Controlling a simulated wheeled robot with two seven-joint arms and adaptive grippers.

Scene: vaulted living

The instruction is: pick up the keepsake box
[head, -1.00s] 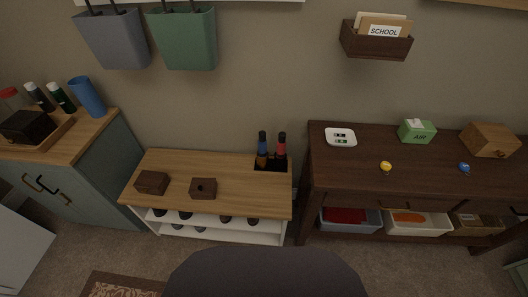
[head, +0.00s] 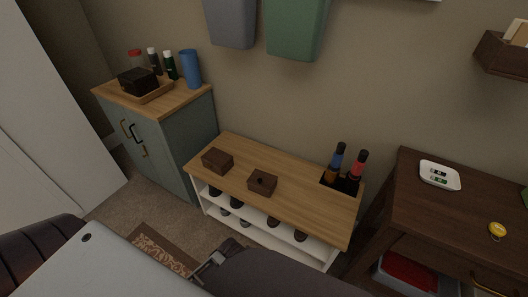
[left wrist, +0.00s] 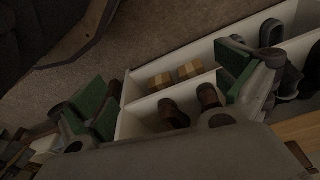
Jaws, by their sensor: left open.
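Two small dark wooden boxes stand apart on the wood-topped bench in the head view. The left box (head: 217,160) looks plain; the right box (head: 262,182) has a small dark round mark on its front. I cannot tell whether either is the keepsake box. My left gripper (head: 212,262) is partly visible low in the head view, in front of the bench and below its top. In the left wrist view my left gripper (left wrist: 170,82) has its green-padded fingers spread wide, with nothing between them, before the shoe shelves. My right gripper is not in view.
The bench (head: 300,205) holds two bottles (head: 346,168) in a recess at its right end and shoes on white shelves below. A blue-green cabinet (head: 180,140) stands left. A dark table (head: 430,215) with a white tray (head: 440,175) stands right.

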